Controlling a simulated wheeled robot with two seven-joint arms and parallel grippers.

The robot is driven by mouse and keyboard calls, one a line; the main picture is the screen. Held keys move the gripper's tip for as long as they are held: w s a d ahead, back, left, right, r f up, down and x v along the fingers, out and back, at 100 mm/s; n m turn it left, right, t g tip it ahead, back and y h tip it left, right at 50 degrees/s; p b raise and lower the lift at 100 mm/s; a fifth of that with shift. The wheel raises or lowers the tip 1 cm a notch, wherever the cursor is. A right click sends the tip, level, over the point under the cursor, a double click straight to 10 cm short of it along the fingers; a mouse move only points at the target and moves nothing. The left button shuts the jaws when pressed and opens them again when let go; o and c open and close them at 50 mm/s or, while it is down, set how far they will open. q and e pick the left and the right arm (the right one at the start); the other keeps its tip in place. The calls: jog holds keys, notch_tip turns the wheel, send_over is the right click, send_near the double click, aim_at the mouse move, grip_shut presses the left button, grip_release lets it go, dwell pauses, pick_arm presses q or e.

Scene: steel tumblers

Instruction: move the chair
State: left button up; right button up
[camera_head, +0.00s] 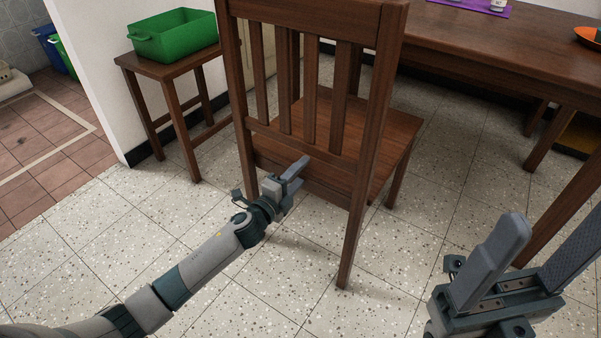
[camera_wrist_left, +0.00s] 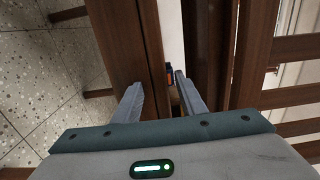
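The chair (camera_head: 325,172) is dark brown wood with a slatted back turned toward me. It stands upright on the floor, its seat on the far side of the back. My left gripper (camera_head: 294,176) is at the lower rail of the chair back, on the near side. In the left wrist view its two fingers (camera_wrist_left: 158,92) are apart, with the chair's brown wood (camera_wrist_left: 118,45) close in front of them. I cannot tell whether they touch it. My right gripper (camera_head: 528,262) is open and empty at the lower right, away from the chair.
A brown table (camera_head: 490,45) stands to the right of the chair, with a purple mat and an orange dish on it. A small stool (camera_head: 180,66) with a green bin (camera_head: 175,38) stands at the left by a white wall. Speckled floor is clear in front.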

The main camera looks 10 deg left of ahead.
pick_arm(q)
jog(key=shift+w+d, duration=0.15)
jog(key=shift+w, duration=0.3)
grip_shut()
dwell(1.2)
